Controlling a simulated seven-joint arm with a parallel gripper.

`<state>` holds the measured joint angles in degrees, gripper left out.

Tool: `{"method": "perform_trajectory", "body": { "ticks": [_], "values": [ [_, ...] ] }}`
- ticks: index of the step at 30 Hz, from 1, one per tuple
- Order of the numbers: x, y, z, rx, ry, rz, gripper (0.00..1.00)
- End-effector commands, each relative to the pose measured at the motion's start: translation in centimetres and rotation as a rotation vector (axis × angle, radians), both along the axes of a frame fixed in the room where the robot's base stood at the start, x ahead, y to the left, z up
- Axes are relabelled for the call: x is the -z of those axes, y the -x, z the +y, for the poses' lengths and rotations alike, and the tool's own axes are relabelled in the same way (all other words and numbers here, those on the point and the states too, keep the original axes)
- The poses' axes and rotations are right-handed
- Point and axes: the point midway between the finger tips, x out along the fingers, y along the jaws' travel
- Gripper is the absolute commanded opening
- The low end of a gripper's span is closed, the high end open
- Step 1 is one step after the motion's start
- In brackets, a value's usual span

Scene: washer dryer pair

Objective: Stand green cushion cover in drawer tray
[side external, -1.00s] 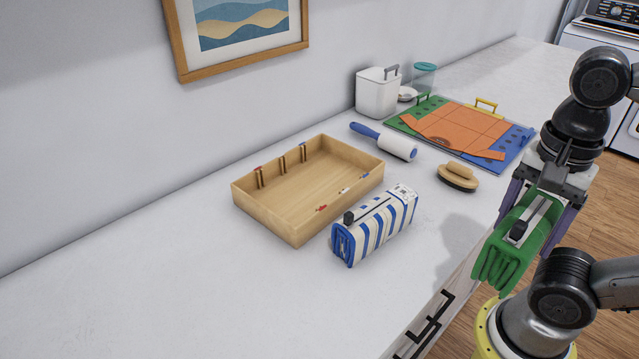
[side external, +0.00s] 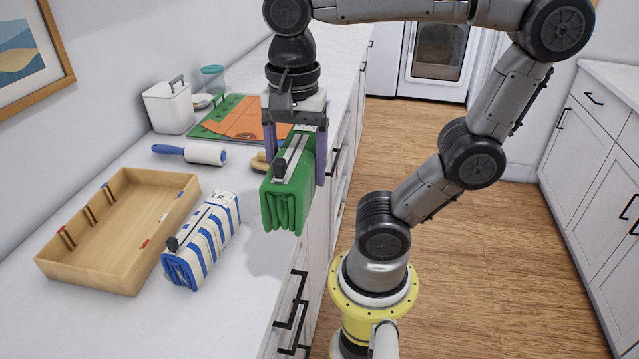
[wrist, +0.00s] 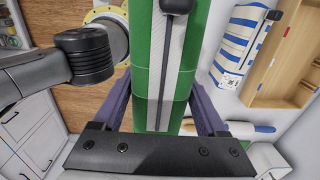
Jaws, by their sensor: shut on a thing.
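The green cushion cover (side external: 286,200) is a folded bundle with a pale zip strip and dark pull along its top. My gripper (side external: 296,165) is shut on it, one finger on each side, and holds it in the air near the counter's front edge. The wrist view shows the green cover (wrist: 145,60) between the fingers. The wooden drawer tray (side external: 120,222) lies on the counter at the left, with small pegs and coloured clips along its sides. The gripper is to its right, apart from it. The tray's floor looks bare.
A blue-and-white striped folded cover (side external: 205,240) lies beside the tray, between it and my gripper. A lint roller (side external: 205,154), a brush (side external: 260,161) partly hidden by the gripper, an orange folded piece (side external: 235,124) and a white bin (side external: 170,105) stand farther back.

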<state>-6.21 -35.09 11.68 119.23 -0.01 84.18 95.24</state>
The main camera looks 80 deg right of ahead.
Motion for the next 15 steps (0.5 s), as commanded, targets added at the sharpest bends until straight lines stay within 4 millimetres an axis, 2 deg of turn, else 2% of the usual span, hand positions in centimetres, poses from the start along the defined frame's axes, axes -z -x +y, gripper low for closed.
{"method": "perform_trajectory", "body": {
  "ticks": [1, 6, 11, 15],
  "values": [
    [-1.0, -1.9, 0.2, -0.008, 0.000, 0.001, 0.00],
    [-3.1, -7.4, 0.6, -0.029, 0.000, 0.003, 0.00],
    [-4.0, -12.8, 0.9, -0.043, 0.000, 0.002, 0.00],
    [-3.8, -17.6, 1.0, -0.053, 0.000, 0.002, 0.00]
  ]
}}
